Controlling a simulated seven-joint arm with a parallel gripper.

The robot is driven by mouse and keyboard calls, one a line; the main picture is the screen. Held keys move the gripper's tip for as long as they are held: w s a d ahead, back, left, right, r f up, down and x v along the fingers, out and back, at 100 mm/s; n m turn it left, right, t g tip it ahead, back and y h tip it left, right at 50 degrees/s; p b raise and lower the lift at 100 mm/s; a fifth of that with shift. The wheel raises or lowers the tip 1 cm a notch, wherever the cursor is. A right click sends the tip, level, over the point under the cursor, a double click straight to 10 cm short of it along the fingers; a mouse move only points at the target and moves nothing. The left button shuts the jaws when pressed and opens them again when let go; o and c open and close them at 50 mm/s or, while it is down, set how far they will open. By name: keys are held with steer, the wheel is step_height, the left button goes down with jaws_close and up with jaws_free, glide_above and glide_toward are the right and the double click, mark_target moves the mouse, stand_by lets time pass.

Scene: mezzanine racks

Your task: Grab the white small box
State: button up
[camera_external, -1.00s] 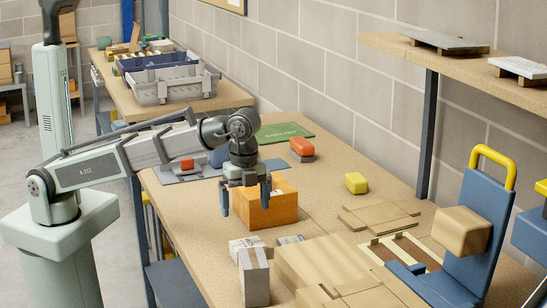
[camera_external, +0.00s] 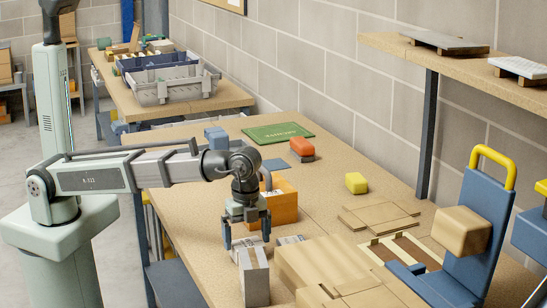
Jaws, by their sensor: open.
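Two small white boxes are near the front left of the bench: one stands upright (camera_external: 254,280) with a tan stripe on top, and a lower white box (camera_external: 240,243) is just behind it. My gripper (camera_external: 246,243) is open, pointing down, with its fingers apart around or above the lower box in the picture. I cannot tell whether the fingers touch it. My gripper partly hides this box.
An orange box (camera_external: 284,204) stands just behind my gripper. A yellow block (camera_external: 356,183) and a red-and-grey item (camera_external: 302,150) lie farther back.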

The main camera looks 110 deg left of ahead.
mark_target(247, 243)
steer(key=shift+f, duration=1.75)
steer(key=shift+c, duration=0.4)
steer(key=c, duration=0.7)
